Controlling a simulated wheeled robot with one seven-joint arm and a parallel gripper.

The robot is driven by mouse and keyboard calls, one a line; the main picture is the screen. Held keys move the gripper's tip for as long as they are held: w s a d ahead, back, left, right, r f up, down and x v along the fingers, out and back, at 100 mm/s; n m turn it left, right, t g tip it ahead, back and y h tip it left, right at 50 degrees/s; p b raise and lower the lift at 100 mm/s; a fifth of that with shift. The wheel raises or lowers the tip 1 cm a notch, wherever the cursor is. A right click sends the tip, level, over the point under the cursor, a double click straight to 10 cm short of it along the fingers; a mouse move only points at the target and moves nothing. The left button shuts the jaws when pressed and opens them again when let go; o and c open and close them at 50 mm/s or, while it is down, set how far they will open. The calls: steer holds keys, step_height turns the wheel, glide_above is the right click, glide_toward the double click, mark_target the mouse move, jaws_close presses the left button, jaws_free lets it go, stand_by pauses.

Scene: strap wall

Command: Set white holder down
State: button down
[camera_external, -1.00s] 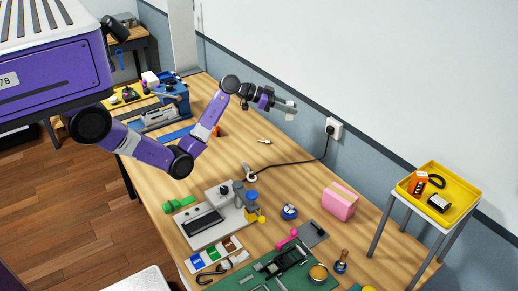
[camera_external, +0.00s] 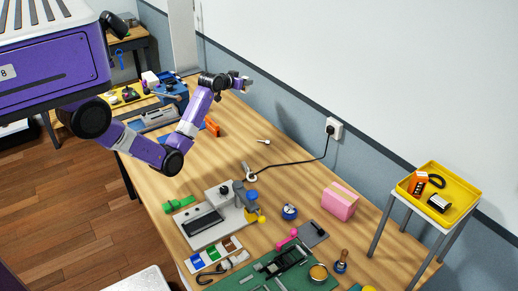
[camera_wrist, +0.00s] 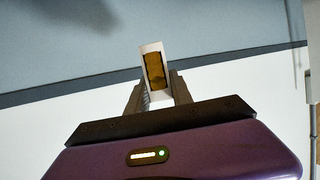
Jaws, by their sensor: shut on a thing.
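The white holder (camera_wrist: 151,47) is a small white frame with an amber-brown inside. In the wrist view it stands out between the two fingers of my gripper (camera_wrist: 157,92), slightly tilted. My gripper is shut on it. In the external view my gripper (camera_external: 243,82) is raised near the back wall, above the far part of the wooden table (camera_external: 285,165). The holder is too small there to make out clearly.
A blue vise-like tool (camera_external: 172,93) and an orange block (camera_external: 212,127) lie near the arm. A small metal piece (camera_external: 264,141) and a black cable (camera_external: 295,163) from the wall socket (camera_external: 334,128) are on the right. Bare wood lies between.

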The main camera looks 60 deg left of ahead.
step_height(320, 180, down, 18)
steer(key=shift+r+p, duration=0.15)
steer(key=shift+p, duration=0.2)
steer(key=c, duration=1.1)
jaws_free()
steer(key=shift+d, duration=0.1)
steer(key=v, duration=1.1)
steer(key=shift+s+d+r, duration=0.1)
steer(key=shift+s+r, duration=0.2)
steer(key=shift+s, duration=0.1)
